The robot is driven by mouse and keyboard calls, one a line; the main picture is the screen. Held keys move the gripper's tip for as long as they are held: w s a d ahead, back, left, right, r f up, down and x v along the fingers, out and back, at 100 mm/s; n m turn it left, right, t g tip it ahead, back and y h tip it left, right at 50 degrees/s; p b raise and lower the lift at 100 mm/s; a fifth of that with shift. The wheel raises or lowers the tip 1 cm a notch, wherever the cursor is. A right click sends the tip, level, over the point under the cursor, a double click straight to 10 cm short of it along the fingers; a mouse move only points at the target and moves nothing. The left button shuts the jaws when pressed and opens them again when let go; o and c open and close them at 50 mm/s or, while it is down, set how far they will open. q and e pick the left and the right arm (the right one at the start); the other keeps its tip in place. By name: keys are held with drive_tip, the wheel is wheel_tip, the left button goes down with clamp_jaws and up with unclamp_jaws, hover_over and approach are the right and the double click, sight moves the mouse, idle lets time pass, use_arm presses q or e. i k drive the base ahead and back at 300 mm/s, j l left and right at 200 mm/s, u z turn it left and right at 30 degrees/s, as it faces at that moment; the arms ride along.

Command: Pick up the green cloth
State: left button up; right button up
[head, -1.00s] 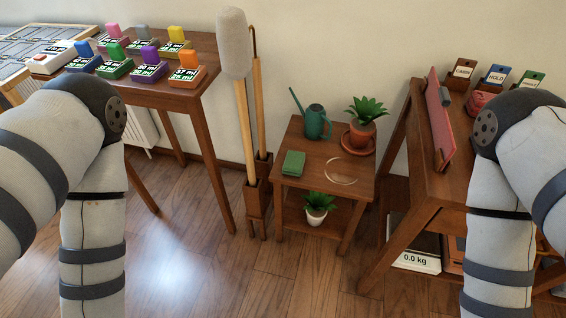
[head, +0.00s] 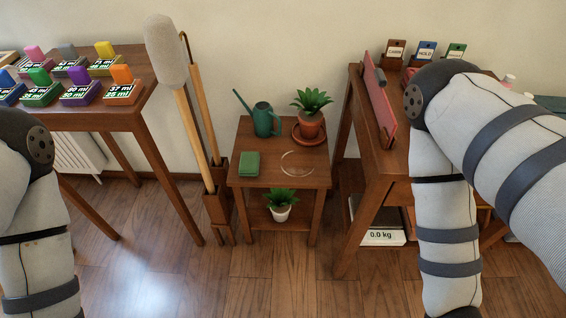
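The green cloth (head: 249,163) lies folded in a small stack on the left part of the top of a small two-tier wooden side table (head: 262,181). A green watering can (head: 264,121) stands behind it, and a clear round dish or ring mark (head: 297,163) is to its right. Nothing covers the cloth. Both my arms come in from the sides and run down out of the picture. Neither gripper shows, and both arms are apart from the side table.
A potted plant (head: 309,121) stands at the back right of the side table, another (head: 281,206) on its lower shelf. Long-handled tools in a wooden stand (head: 217,209) are close on the left. A wooden desk (head: 371,152) is on the right. The floor in front is clear.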

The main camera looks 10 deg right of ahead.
sight(249, 166)
drive_tip(key=i+j+z, duration=0.3)
drive_tip(key=z, duration=0.15)
drive_tip(key=i+j+z, duration=0.45)
